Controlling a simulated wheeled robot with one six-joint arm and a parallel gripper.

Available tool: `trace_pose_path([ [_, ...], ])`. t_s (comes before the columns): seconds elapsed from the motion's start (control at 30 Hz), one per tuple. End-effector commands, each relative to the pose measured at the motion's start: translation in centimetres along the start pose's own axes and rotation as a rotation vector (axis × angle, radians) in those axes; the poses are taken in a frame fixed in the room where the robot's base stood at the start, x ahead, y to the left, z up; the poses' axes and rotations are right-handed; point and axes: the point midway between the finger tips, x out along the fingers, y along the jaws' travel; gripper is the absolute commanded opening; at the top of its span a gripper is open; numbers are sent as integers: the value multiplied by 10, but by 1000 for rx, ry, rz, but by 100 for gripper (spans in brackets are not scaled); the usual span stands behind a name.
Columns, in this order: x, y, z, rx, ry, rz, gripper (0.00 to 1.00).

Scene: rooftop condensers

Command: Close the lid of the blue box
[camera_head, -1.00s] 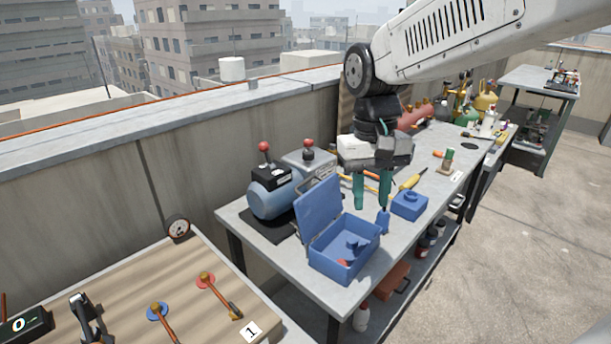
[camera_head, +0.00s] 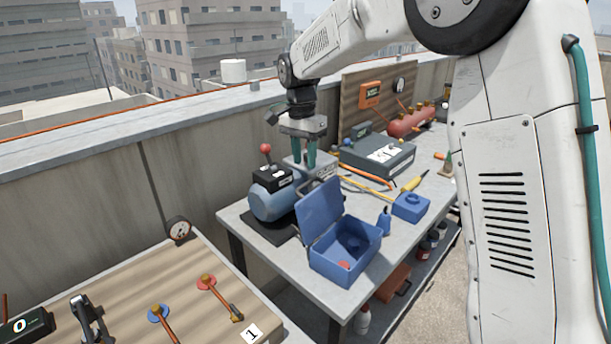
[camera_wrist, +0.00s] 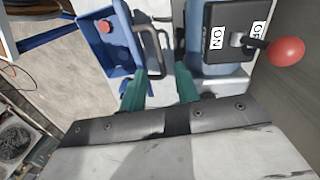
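The blue box (camera_head: 343,264) stands on the workbench with its lid (camera_head: 319,208) raised, about upright, at its back left side. A small red item lies inside, and the box interior also shows in the wrist view (camera_wrist: 108,55). The lid's handle (camera_wrist: 158,45) shows beside the box in the wrist view. My gripper (camera_head: 304,165) is above and behind the raised lid, near the blue tank. Its two teal fingers are apart with nothing between them. In the wrist view, my gripper (camera_wrist: 160,85) points down toward the gap between the lid and the tank.
A blue tank (camera_head: 270,201) with a red-knobbed lever (camera_head: 265,149) stands close behind the lid. A grey case (camera_head: 378,155) lies farther back. A wooden board (camera_head: 180,290) is at front left.

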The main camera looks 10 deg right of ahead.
Motion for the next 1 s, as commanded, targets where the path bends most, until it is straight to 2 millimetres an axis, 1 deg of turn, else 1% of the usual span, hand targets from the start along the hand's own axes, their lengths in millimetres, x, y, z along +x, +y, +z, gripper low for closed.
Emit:
trace_pose_path([
  [0.03, 10, 1, 0, 0, -2, 4, 32],
  [0.1, 21, 1, 0, -1, -2, 3, 32],
  [0.3, 47, 1, 0, -2, -1, 2, 32],
  [0.43, 55, 1, 0, -2, -1, 1, 32],
  [0.67, 56, 1, 0, -3, 0, 0, 32],
  [0.7, 56, 1, 0, -3, 0, 0, 29],
  [0.77, 56, 1, 0, -3, 0, 0, 12],
  [0.8, 56, 1, 0, -3, 0, 0, 1],
  [1.0, 55, 0, 1, -4, 0, -1, 0],
])
